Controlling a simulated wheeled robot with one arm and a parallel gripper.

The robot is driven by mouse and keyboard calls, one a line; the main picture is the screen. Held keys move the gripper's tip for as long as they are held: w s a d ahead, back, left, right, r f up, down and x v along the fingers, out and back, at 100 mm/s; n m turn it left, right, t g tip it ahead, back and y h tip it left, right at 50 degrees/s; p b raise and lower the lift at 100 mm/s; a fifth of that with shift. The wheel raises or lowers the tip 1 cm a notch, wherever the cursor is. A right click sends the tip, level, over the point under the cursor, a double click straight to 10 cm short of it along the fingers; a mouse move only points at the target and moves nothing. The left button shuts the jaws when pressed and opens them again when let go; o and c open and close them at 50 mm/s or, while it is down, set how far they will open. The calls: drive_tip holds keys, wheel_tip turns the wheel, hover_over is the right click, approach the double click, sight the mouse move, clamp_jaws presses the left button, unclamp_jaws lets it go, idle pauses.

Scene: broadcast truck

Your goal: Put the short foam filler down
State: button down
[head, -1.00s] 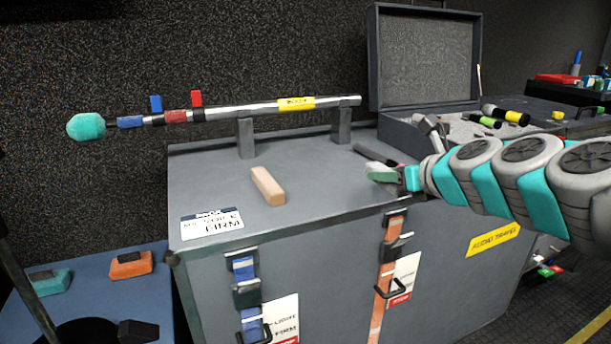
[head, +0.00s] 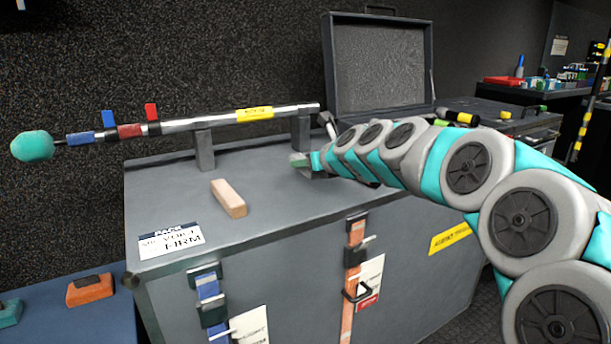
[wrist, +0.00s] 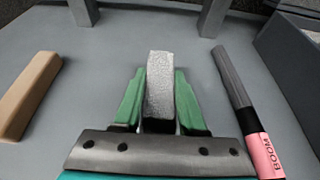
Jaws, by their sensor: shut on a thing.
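The short foam filler (wrist: 160,78) is a grey, speckled block in the wrist view, standing out between my green fingers. My gripper (wrist: 158,108) is shut on it. In the head view my gripper (head: 300,161) is over the top of the grey case (head: 262,178), in front of the right stand post. The filler is hard to make out there. I cannot tell whether its lower end touches the case top.
A tan block (head: 229,198) lies left of my gripper. A dark rod with a pink BOOM label (wrist: 262,150) lies to the right. A boom pole (head: 215,119) rests on two posts behind. An open lidded case (head: 380,65) stands behind right. Case top between is bare.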

sight(306, 185)
drive_tip(key=shift+f, duration=1.75)
drive_tip(key=shift+f, duration=0.1)
drive_tip(key=shift+c, duration=2.3)
unclamp_jaws()
drive_tip(key=shift+s+d+r, duration=0.15)
drive_tip(key=shift+s+r, duration=0.05)
drive_tip(key=shift+r, duration=0.05)
drive_tip(key=v, duration=1.1)
drive_tip(key=shift+s+d+r, duration=0.1)
drive_tip(key=shift+s+d, duration=0.05)
drive_tip(key=shift+s, duration=0.1)
